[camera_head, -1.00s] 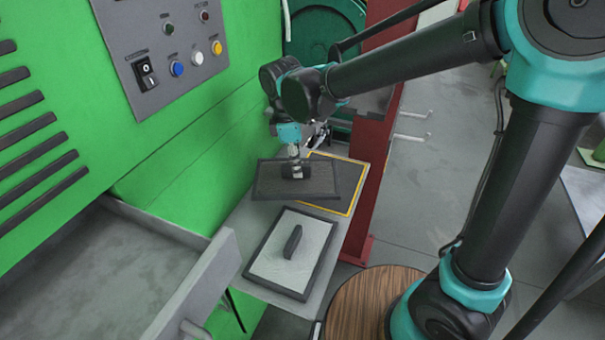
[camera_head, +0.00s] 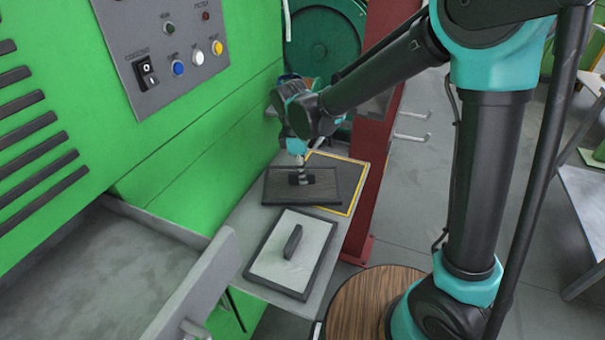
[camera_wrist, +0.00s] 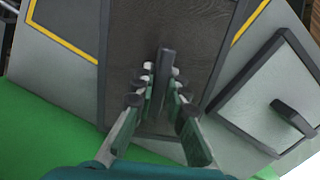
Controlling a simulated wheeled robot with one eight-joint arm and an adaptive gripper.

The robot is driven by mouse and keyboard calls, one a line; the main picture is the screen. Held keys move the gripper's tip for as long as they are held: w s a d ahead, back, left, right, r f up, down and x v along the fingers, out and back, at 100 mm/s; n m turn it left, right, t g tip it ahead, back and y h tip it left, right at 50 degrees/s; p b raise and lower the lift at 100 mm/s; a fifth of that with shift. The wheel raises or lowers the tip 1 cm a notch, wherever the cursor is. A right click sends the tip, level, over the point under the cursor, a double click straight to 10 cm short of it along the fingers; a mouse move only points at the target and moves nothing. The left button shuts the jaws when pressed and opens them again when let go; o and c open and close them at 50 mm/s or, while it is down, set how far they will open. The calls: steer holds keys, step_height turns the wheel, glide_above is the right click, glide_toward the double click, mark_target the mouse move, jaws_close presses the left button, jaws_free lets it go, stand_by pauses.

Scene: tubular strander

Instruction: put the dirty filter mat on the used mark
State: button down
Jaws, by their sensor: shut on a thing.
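The dirty filter mat (camera_head: 328,192) is a dark grey framed panel with a black upright handle. My gripper (camera_head: 301,176) is shut on that handle, and the wrist view shows the fingers (camera_wrist: 165,90) on both sides of it. The mat is roughly level over the shelf and overlaps the used mark, a yellow outline (camera_head: 357,190). Yellow lines show on both sides of the mat in the wrist view (camera_wrist: 62,38). Part of the outline is hidden under the mat. I cannot tell whether the mat touches the shelf.
A pale filter mat (camera_head: 272,262) with a dark frame and handle lies nearer on the grey shelf (camera_head: 243,218). The green machine wall (camera_head: 190,160) borders the shelf at left. A red post (camera_head: 367,200) stands at right. A round wooden top (camera_head: 360,305) is in front.

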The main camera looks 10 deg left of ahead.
mark_target(297, 173)
steer(key=c, duration=1.5)
jaws_free()
steer(key=shift+f, duration=0.1)
steer(key=shift+c, duration=0.2)
step_height(297, 173, up, 12)
steer(key=a, duration=0.1)
steer(key=shift+s+a, duration=0.2)
